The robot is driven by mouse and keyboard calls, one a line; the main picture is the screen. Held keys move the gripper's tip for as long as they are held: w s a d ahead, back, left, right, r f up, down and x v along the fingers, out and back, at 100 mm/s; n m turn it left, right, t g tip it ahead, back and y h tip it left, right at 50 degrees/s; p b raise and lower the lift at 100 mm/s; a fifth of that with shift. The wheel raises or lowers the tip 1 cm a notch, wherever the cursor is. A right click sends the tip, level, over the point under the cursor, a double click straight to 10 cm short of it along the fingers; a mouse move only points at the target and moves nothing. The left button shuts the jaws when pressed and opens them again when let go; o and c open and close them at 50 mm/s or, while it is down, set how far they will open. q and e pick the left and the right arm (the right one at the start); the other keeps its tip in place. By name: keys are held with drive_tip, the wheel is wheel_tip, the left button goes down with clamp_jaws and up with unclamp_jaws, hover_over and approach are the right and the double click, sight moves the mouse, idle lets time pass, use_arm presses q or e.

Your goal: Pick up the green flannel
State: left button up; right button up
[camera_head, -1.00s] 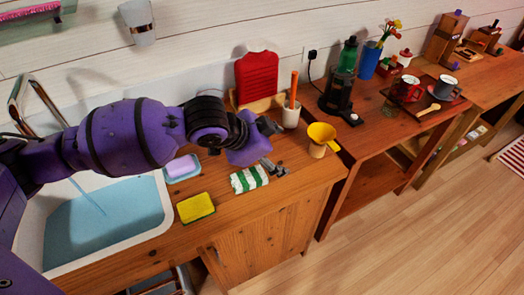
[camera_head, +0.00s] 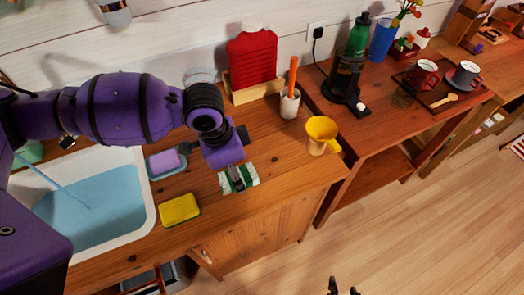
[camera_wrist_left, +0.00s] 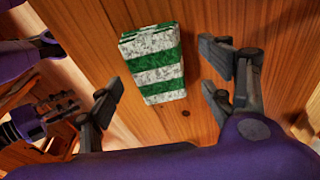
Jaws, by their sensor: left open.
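The green flannel (camera_head: 252,174), folded and striped green and mottled white, lies on the wooden counter right of the sponge. In the left wrist view the flannel (camera_wrist_left: 153,65) lies ahead, in the gap between the fingers and a little beyond their tips. My left gripper (camera_head: 238,181) points down over the flannel and partly hides it in the head view. In the left wrist view the left gripper (camera_wrist_left: 162,98) is open and empty. My right gripper (camera_head: 343,287) shows only as two separate dark fingertips at the bottom edge of the head view.
A yellow sponge (camera_head: 180,209) and a soap dish with purple soap (camera_head: 165,162) lie left of the flannel, beside the water-filled sink (camera_head: 92,210). A yellow cup-like item (camera_head: 321,134) and a white holder (camera_head: 290,104) stand to the right. Counter around the flannel is clear.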

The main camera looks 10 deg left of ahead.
use_arm(q)
drive_tip(key=shift+d+f, duration=0.2)
drive_tip(key=shift+f, duration=0.7)
drive_tip(key=shift+c, duration=0.2)
drive_tip(key=c, duration=1)
drive_tip(key=shift+r, duration=0.1)
